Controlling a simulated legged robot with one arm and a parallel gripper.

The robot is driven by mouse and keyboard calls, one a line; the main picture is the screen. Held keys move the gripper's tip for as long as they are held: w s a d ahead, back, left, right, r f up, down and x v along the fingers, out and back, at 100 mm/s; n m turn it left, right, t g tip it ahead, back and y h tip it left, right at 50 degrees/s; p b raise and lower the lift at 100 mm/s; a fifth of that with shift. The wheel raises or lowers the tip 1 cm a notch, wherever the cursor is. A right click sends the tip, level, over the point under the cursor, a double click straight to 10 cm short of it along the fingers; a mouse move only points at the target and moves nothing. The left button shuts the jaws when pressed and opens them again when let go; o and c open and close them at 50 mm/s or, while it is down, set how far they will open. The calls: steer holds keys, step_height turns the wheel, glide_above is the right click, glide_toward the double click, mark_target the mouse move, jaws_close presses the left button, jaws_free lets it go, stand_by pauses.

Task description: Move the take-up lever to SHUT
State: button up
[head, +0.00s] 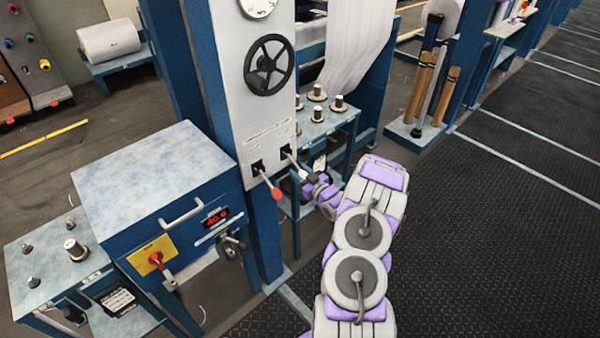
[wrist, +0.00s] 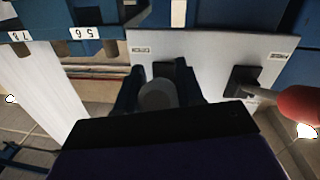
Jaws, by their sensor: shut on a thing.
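Two levers stick out of slots low on a pale upright panel (head: 262,135). The left lever has a red knob (head: 277,193); this knob shows at the right edge of the wrist view (wrist: 300,105). The right lever (head: 293,162) has a grey, rounded end (wrist: 158,96). My gripper (head: 305,177) is at that right lever, its dark fingers on either side of the grey end, shut on it. Small labels sit by the slots but are too small to read, so I cannot tell which lever is named take-up. The gripper hides part of the grey lever.
A black handwheel (head: 269,65) and a dial (head: 257,8) are above the levers. A blue cabinet (head: 160,190) with a red switch and red display stands to the left. A small table (head: 335,122) with spools is behind my gripper. Dark floor (head: 470,230) at right is clear.

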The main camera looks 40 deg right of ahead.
jaws_close()
steer(key=shift+r, duration=0.1)
